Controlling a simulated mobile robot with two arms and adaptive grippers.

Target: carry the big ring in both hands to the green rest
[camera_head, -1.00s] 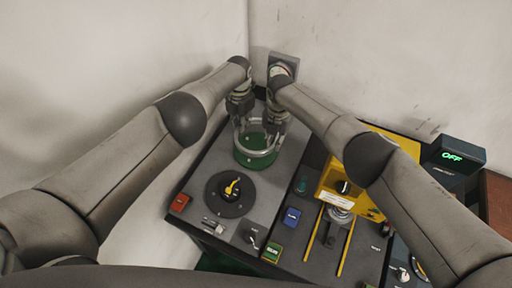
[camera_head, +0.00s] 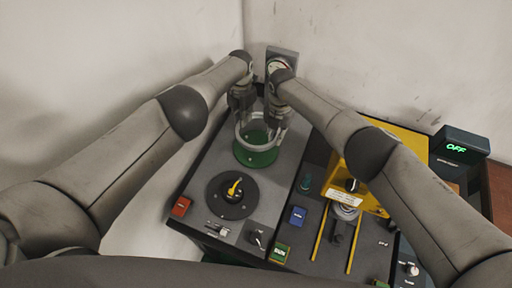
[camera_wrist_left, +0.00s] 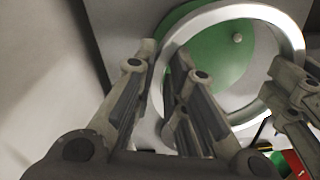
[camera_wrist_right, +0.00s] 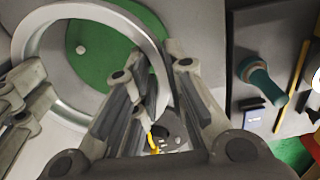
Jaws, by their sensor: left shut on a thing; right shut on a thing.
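The big ring (camera_head: 243,142) is a pale metal hoop, held between my two grippers over the green rest (camera_head: 257,157). In the left wrist view the ring (camera_wrist_left: 235,12) lies over the green disc (camera_wrist_left: 225,55), off centre. My left gripper (camera_head: 240,122) is shut on the ring's left side. My right gripper (camera_head: 276,124) is shut on its right side. The right wrist view also shows the ring (camera_wrist_right: 90,12) over the green rest (camera_wrist_right: 98,58). The ring looks roughly level; I cannot tell how big the gap below it is.
A black dial with a yellow handle (camera_head: 234,188) lies in front of the rest. A red block (camera_head: 180,207), a blue block (camera_head: 298,215) and a yellow fixture (camera_head: 343,195) stand nearby. A gauge box (camera_head: 282,58) stands behind my grippers, near the wall corner.

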